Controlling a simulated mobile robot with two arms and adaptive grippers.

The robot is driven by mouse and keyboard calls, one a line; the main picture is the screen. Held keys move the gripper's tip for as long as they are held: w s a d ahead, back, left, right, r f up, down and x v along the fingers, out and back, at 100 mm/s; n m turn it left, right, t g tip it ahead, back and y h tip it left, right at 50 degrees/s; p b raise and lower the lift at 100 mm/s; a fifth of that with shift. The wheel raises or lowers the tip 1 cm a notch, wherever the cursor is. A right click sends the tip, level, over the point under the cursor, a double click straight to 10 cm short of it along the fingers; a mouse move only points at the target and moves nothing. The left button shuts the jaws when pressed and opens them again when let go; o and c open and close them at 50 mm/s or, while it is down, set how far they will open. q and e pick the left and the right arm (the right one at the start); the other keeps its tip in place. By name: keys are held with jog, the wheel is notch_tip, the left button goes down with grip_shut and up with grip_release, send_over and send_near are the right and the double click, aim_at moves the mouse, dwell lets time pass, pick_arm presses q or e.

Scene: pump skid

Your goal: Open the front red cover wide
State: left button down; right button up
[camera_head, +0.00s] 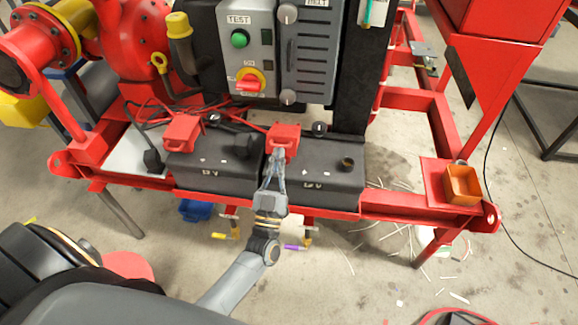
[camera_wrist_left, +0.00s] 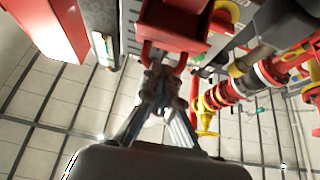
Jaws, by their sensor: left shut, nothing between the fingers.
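Two red covers sit on top of the black batteries on the skid. One red cover (camera_head: 183,131) is on the left battery (camera_head: 210,172). My right gripper is out of view.
A control panel (camera_head: 247,55) with a green button and a red-yellow switch stands behind the batteries. Red cables (camera_head: 150,112) run to the left. The red frame rail (camera_head: 395,208) crosses below, with an orange box (camera_head: 461,185) at its right end.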

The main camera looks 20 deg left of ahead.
pick_arm(q)
jog(key=shift+w+r+g+p, duration=0.65)
jog(key=shift+r+g+p, duration=1.4)
jog(key=shift+p, duration=3.35)
notch_tip(320, 180, up, 7)
jog(key=p, duration=0.3)
send_over(277, 140)
jog(key=w, duration=0.3)
jog(key=shift+d+r+t+h, duration=0.1)
jog(key=shift+r+t+h, duration=0.05)
jog(key=shift+t+h, duration=0.3)
